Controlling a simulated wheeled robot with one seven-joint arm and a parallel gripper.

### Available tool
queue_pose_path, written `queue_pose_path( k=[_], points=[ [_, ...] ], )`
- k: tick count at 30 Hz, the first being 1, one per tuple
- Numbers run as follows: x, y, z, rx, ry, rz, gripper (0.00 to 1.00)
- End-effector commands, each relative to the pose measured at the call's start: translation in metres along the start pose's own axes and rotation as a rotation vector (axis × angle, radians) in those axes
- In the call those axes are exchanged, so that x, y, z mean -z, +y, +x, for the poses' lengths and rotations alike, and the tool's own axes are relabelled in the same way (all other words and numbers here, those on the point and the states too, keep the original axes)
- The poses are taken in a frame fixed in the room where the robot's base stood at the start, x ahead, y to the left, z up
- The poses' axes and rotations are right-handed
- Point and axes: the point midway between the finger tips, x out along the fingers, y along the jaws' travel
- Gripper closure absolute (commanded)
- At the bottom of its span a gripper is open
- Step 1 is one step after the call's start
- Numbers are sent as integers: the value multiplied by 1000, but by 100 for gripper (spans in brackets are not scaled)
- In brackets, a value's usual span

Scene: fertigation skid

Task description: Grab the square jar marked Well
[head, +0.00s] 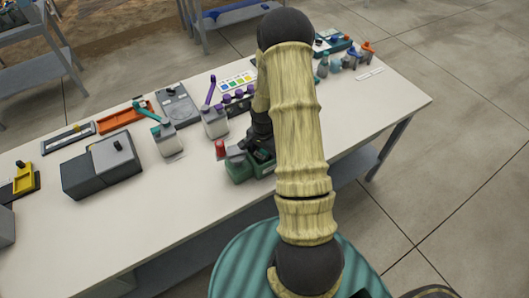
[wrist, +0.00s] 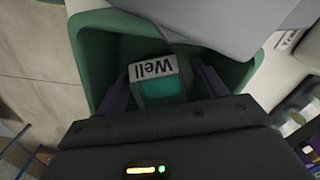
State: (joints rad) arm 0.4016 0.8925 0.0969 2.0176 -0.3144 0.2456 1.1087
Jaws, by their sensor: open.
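The square jar marked Well (wrist: 152,72) shows in the wrist view, with a white label face and a teal part. It sits inside a green bin (wrist: 88,62). My gripper (wrist: 160,82) is open, with one dark finger on each side of the jar. I cannot tell whether either finger touches it. In the head view the green bin (head: 238,172) stands at the table's near edge. My arm and gripper hide most of its inside, and the jar cannot be made out there.
A grey surface covers part of the bin's top in the wrist view. On the white table (head: 90,232) stand a grey box (head: 102,168), two dispensers with teal and purple levers (head: 165,138), and an orange tray (head: 121,117).

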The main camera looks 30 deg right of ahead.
Motion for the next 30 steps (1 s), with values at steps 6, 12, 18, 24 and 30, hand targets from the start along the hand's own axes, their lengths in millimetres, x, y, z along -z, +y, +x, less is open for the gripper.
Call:
queue_pose_path(
  k=[6, 12, 18, 24, 30],
  points=[
    [0, 0, 4, 0, 0, 0, 29],
    [0, 0, 4, 0, 0, 0, 29],
    [0, 0, 4, 0, 0, 0, 31],
    [0, 0, 4, 0, 0, 0, 70],
    [0, 0, 4, 0, 0, 0, 83]
  ],
)
